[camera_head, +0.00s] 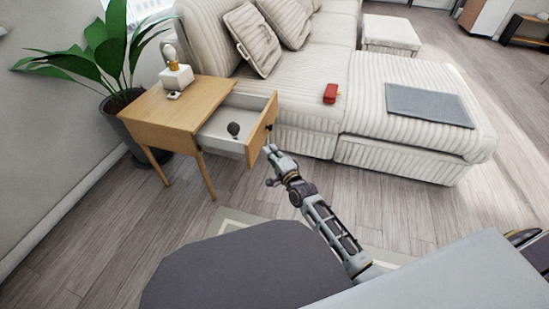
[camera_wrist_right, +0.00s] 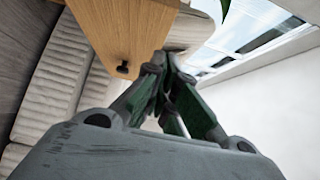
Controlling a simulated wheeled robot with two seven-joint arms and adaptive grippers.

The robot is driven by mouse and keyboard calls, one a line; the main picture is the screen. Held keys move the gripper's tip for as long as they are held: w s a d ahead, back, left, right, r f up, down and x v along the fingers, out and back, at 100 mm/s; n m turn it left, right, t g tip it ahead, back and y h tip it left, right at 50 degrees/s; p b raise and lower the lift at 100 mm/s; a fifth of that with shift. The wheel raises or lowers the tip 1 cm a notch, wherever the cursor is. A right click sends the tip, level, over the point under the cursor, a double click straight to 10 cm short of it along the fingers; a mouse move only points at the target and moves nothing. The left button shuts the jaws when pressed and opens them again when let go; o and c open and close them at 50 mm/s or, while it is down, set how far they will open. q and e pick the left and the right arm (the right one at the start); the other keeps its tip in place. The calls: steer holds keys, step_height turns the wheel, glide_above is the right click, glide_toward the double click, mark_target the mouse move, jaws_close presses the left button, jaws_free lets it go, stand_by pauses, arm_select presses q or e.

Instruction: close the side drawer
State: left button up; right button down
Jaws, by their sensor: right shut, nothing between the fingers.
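The side drawer (camera_head: 233,130) is pulled out of a wooden side table (camera_head: 170,108) in the head view. A dark round object (camera_head: 233,129) lies inside it. The drawer's wooden front also shows in the right wrist view (camera_wrist_right: 125,30), with a dark knob (camera_wrist_right: 122,68). My right gripper (camera_head: 269,166) is shut and empty, close in front of the drawer front. In the right wrist view its fingertips (camera_wrist_right: 165,62) are beside the knob; I cannot tell whether they touch the wood. My left gripper is not in view.
A striped sofa (camera_head: 390,110) stands right of the drawer, with a red object (camera_head: 330,93) and a grey mat (camera_head: 428,105) on it. A potted plant (camera_head: 120,70) stands behind the table. A lamp-like object (camera_head: 174,72) is on the tabletop. Floor in front of the table is open.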

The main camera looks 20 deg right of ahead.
mark_target(253, 137)
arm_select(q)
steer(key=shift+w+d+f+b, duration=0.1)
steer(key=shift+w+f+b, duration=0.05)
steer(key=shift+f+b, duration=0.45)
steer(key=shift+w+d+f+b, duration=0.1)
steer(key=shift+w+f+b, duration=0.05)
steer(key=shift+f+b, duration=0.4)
arm_select(e)
steer(key=shift+w+a, duration=0.95)
steer(key=shift+w, duration=0.2)
steer(key=shift+w+a, duration=0.9)
steer(key=shift+w, duration=0.2)
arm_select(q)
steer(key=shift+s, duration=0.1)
